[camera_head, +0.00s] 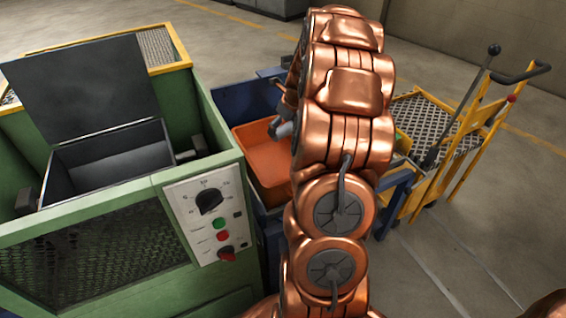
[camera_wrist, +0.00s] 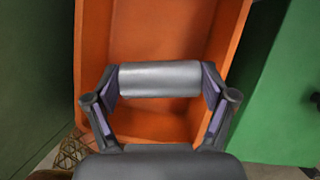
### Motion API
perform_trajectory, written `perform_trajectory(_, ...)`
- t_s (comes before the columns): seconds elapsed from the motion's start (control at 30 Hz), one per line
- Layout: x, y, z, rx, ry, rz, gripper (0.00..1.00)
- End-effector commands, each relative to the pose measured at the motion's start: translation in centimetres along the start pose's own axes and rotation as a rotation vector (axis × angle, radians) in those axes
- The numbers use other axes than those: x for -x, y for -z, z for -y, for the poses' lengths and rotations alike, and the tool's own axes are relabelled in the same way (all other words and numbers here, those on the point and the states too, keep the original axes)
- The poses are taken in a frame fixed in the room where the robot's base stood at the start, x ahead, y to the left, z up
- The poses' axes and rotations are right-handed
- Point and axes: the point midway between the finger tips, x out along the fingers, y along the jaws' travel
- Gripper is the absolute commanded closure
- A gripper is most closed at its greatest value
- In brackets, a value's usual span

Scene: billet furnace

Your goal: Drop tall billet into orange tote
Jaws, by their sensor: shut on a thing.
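In the wrist view my gripper (camera_wrist: 160,85) is shut on the tall billet (camera_wrist: 160,79), a plain silver-grey cylinder. The billet lies crosswise between the two fingers. The orange tote (camera_wrist: 95,40) shows behind and below the billet, and its visible floor looks empty. In the head view the orange tote (camera_head: 262,155) stands between the green furnace and my copper arm. My arm hides the tote's right part. A small grey part near the arm's left edge shows over the tote; I cannot tell billet from fingers there.
The green furnace (camera_head: 110,200) with a raised dark lid (camera_head: 80,85) and a control panel (camera_head: 210,215) stands at left. A blue stand (camera_head: 240,100) is around the tote. A yellow trolley (camera_head: 440,130) stands at right.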

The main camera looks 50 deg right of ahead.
Motion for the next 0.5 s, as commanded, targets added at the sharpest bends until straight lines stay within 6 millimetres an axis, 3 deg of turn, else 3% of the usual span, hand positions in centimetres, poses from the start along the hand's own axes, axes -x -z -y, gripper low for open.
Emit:
perform_trajectory(0.2,0.1,-0.1,0.04,0.0,0.002,0.002,0.87)
perform_trajectory(0.23,0.1,-0.1,0.04,0.0,0.002,0.002,0.16)
perform_trajectory(0.4,0.07,-0.07,0.02,0.0,0.001,0.002,0.0)
perform_trajectory(0.5,0.04,-0.06,0.01,0.0,0.001,0.001,0.0)
